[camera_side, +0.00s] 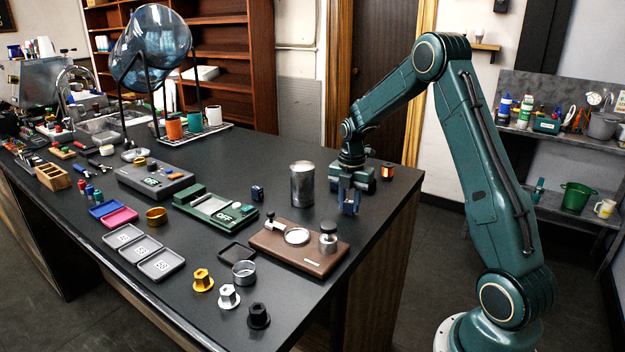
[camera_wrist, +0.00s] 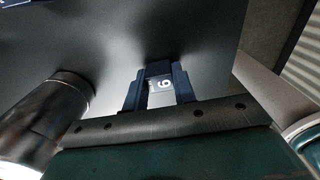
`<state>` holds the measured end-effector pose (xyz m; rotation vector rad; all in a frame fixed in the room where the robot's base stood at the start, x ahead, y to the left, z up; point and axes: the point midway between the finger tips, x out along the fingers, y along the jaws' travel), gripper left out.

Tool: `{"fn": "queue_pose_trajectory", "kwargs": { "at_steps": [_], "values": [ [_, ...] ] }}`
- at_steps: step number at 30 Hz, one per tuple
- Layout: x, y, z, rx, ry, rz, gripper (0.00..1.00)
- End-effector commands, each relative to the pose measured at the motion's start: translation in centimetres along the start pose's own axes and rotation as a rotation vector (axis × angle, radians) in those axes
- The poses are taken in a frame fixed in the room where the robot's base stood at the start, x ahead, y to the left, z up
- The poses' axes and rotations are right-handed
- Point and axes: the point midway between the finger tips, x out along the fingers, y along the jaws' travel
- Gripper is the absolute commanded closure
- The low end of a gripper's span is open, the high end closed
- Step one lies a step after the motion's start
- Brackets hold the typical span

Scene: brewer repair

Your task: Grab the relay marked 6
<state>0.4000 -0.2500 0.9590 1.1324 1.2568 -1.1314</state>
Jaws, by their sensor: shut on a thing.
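In the side view my gripper (camera_side: 350,198) points down close over the right part of the black worktop. The relay is mostly hidden between the fingers there. I cannot tell whether it touches the worktop.
A metal can (camera_side: 302,185) stands just left of my gripper. It also shows large in the wrist view (camera_wrist: 45,115). A brown board (camera_side: 298,254) lies in front. Another small dark blue block (camera_side: 257,193) stands farther left. An orange-and-black item (camera_side: 387,172) stands behind, near the worktop's right edge.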

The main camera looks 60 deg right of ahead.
Motion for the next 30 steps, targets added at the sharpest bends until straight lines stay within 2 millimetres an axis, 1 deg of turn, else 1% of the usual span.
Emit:
{"fn": "queue_pose_trajectory", "kwargs": {
  "at_steps": [8,14,20,30],
  "values": [
    [-0.7,0.0,0.0,0.000,-0.001,0.001,0.95],
    [-2.6,0.1,0.1,0.000,-0.003,0.004,0.95],
    [-6.1,0.1,0.1,0.000,-0.004,0.005,0.95],
    [-13.5,0.1,0.1,0.000,-0.003,0.004,0.95]
  ]
}}
